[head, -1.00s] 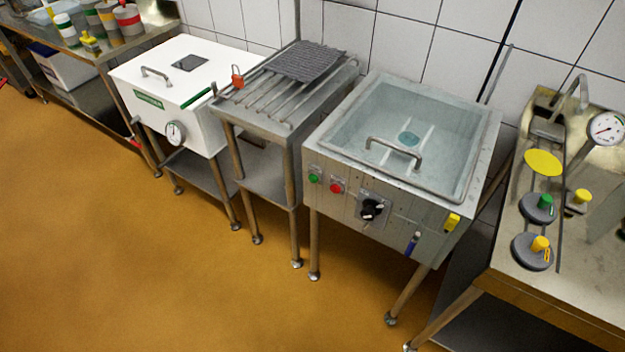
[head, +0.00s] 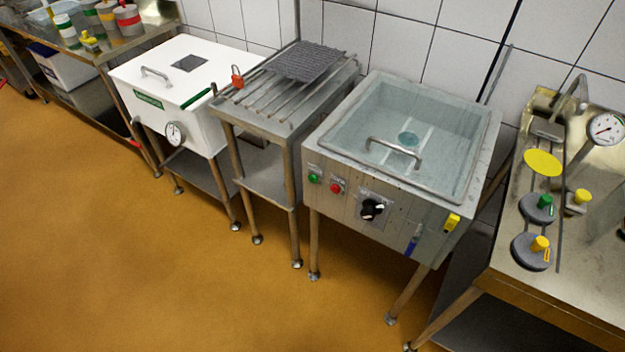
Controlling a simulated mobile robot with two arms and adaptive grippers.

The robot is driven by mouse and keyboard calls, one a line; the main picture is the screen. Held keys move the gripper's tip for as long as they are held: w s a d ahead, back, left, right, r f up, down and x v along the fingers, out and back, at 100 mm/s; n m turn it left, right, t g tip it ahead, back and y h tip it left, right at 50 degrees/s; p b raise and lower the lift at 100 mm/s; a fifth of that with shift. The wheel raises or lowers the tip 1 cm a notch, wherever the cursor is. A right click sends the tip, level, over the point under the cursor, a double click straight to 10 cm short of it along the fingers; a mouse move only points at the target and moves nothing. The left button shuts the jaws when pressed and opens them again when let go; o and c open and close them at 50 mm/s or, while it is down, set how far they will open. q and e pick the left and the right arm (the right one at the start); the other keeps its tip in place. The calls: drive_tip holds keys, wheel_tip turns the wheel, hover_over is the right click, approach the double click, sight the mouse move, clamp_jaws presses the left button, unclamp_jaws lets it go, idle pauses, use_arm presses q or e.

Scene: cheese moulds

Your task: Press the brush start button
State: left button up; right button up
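A steel washing unit (head: 330,225) with a clear lid stands at the centre right of the head view. On its front panel are a round green button (head: 314,178) and, to its right, a round red button (head: 336,188). Small labels sit above both, too small to read. A black rotary knob (head: 371,209) is further right on the same panel. The lid (head: 440,150) is down and has a bar handle (head: 395,150). Neither of my grippers shows in this view.
A steel rack table (head: 265,118) and a white box with a gauge (head: 150,110) stand to the left. A steel bench (head: 590,260) with dark discs and a dial gauge (head: 605,128) stands to the right. The ochre floor (head: 150,270) in front is clear.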

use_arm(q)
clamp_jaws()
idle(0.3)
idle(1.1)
